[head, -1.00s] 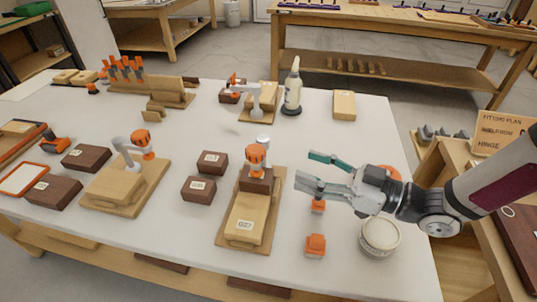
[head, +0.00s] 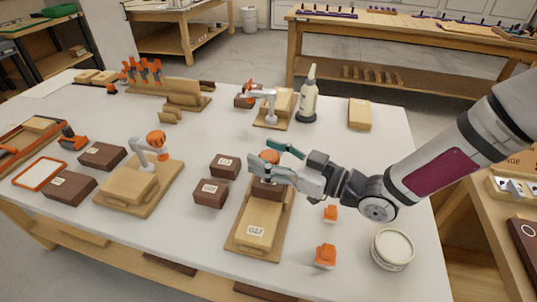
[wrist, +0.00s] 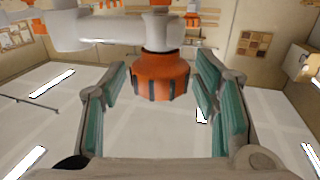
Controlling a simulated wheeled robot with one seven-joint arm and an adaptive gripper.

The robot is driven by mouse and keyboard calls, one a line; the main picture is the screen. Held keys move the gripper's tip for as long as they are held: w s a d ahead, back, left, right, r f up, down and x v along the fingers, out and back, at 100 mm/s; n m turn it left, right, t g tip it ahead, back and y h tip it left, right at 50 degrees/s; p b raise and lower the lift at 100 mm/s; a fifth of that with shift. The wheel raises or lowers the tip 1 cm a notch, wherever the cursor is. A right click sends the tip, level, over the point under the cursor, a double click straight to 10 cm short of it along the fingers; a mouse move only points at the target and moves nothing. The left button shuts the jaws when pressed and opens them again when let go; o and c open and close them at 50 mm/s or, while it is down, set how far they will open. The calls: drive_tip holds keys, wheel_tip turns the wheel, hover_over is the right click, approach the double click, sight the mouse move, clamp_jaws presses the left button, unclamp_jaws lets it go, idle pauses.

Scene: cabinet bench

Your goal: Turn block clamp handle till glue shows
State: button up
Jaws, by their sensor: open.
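The block clamp nearest me stands on a wooden board (head: 237,247) at the front middle of the bench. Its orange handle (head: 271,156) is partly hidden by my fingers in the head view. Under it are a dark brown block (head: 266,190) and a pale block (head: 258,222) with a label that looks like G27. My gripper (head: 263,156) is open around the handle. In the wrist view the ribbed orange handle (wrist: 161,76) sits between the green finger pads, with gaps on both sides. The joint between the blocks is too small to judge for glue.
Another clamp (head: 146,150) stands on a board to the left. A third clamp (head: 268,95) and a glue bottle (head: 309,95) stand at the back. Dark blocks (head: 210,193) lie left of the near clamp. Orange pieces (head: 325,256) and a round tub (head: 392,249) are to the right.

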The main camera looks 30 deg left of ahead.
drive_tip(key=c, duration=1.2)
drive_tip(key=shift+m+t, duration=0.4)
